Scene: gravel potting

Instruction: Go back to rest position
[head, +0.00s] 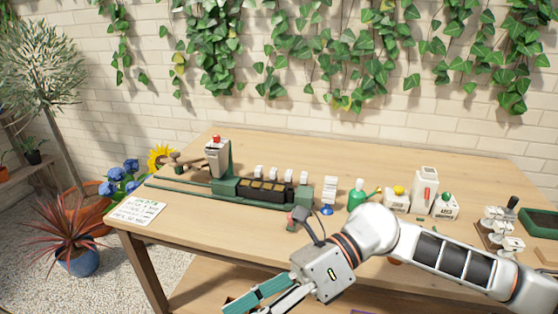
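My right arm comes in from the right edge and reaches across the front of the wooden table (250,222). My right gripper (264,298) hangs low at the bottom of the head view, near the table's front edge. Its teal and grey fingers point down and left, and their tips run to the bottom of the frame, so I cannot tell how far they are apart. No held object is clear. My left gripper is not in view.
A green machine (225,187) with a row of small white blocks stands at the back left. A paper note (136,210) lies on the left corner. The front left tabletop is clear.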

